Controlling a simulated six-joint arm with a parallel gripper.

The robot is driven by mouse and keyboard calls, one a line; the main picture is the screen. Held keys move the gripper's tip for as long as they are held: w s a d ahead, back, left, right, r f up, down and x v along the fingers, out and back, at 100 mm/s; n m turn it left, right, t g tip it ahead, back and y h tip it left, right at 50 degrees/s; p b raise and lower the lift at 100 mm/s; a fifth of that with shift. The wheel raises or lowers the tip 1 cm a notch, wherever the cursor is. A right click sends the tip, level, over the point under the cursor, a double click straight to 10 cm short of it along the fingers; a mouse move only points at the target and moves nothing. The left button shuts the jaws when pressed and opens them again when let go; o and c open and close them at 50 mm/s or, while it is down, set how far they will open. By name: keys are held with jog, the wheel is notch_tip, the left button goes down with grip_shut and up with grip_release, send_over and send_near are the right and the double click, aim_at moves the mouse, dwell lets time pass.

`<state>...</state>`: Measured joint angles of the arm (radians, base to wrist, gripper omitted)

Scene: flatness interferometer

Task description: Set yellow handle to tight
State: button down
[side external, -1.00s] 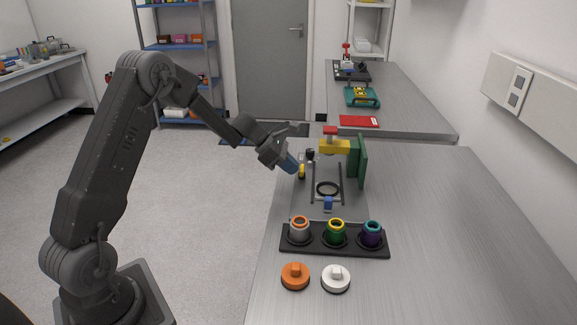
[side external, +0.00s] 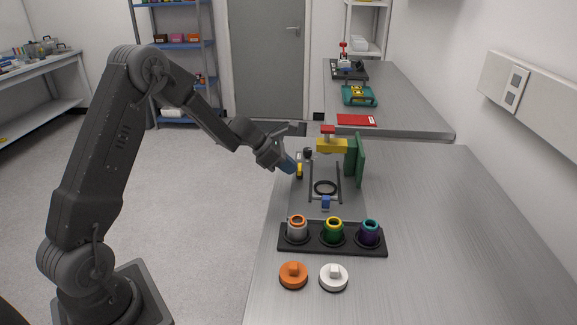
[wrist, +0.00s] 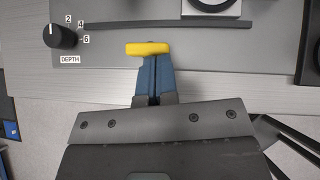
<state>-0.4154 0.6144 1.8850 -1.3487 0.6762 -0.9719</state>
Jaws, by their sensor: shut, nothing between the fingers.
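The yellow handle (wrist: 147,49) shows in the wrist view as a short bar lying crosswise at the tips of my fingers. My gripper (wrist: 153,64) has its two blue fingers together with nothing between them. The fingertips end right at the handle's near edge; I cannot tell whether they touch it. In the side view my gripper (side external: 291,163) points down and right at the left edge of the instrument, and the yellow handle (side external: 299,171) is a small patch just beside the tips. No marking for tight is readable.
A black knob (wrist: 62,37) labelled DEPTH is left of the handle. The instrument has a green upright (side external: 355,160) and a yellow block with red top (side external: 330,145). A black rack (side external: 318,249) of coloured cups and two round caps stand nearer. The bench's right side is clear.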

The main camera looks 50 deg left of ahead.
jog(key=shift+d+n, duration=0.15)
jog(key=shift+n, duration=0.25)
jog(key=shift+s+d+n+t+y, duration=0.1)
jog(key=shift+n+t+y, duration=0.2)
jog(key=shift+y, duration=0.1)
jog(key=shift+d, duration=0.8)
jog(key=shift+w+d, duration=0.55)
jog(key=shift+d, duration=0.1)
dwell(1.4)
jog(key=s, duration=0.3)
jog(key=s+d, duration=0.1)
jog(key=shift+s+r, duration=0.25)
jog(key=shift+r, duration=0.1)
jog(key=s+d+r, duration=0.1)
jog(key=s+r, duration=0.5)
jog(key=shift+s+r, duration=0.15)
